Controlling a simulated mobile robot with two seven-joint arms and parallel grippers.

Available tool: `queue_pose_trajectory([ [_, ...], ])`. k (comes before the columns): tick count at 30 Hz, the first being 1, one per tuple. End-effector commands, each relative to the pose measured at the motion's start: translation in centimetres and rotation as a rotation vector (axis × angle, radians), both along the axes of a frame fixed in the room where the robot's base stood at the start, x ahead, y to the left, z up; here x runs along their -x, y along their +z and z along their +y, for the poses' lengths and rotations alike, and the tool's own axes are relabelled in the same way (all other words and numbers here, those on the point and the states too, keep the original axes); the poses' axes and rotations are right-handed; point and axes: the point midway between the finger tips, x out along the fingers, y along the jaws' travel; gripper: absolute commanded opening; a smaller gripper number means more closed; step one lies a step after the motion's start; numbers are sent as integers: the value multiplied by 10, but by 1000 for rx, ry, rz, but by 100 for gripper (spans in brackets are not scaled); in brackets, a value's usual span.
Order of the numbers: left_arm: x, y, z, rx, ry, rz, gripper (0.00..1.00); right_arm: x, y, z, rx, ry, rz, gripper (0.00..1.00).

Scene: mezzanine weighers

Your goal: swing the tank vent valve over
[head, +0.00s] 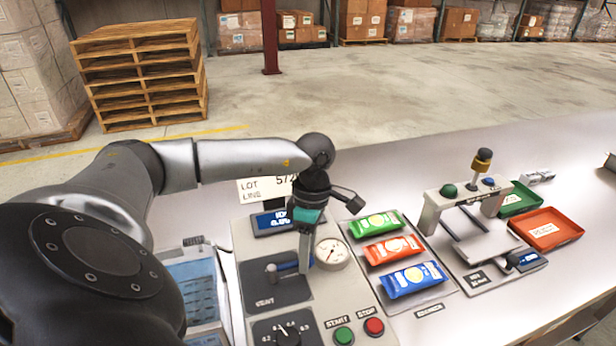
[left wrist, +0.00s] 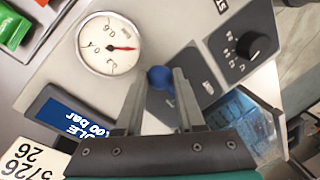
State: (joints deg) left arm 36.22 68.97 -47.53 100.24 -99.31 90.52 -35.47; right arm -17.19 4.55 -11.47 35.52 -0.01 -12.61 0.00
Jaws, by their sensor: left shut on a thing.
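The vent valve has a blue lever (head: 287,267) on a dark plate (head: 262,292) marked VENT, on the grey control panel. In the head view the lever points right from its pivot. My left gripper (head: 305,262) reaches down over the lever's right end and is shut on it. In the left wrist view the rounded blue lever end (left wrist: 160,77) shows between the fingertips (left wrist: 163,82). The fingers hide part of the lever. My right gripper is in neither view.
A round gauge (head: 332,254) sits just right of the gripper. A display (head: 270,222), a black knob (head: 288,334), green START (head: 344,336) and red STOP (head: 374,326) buttons are on the panel. Coloured packets (head: 394,249) and a weighing stand (head: 431,213) are to the right.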

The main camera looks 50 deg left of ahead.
Motion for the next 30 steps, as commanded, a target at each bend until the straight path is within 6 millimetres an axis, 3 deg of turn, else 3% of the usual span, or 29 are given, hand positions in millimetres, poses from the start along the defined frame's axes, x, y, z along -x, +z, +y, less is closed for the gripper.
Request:
queue_pose_trajectory([
  [14,0,1,-2,4,-15,-3,0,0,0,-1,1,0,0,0],
  [15,0,1,-2,4,-15,-3,41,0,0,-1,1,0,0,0],
  [22,0,1,-1,2,-13,-2,67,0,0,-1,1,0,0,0],
  [30,0,0,0,-1,-8,-1,67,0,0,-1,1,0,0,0],
])
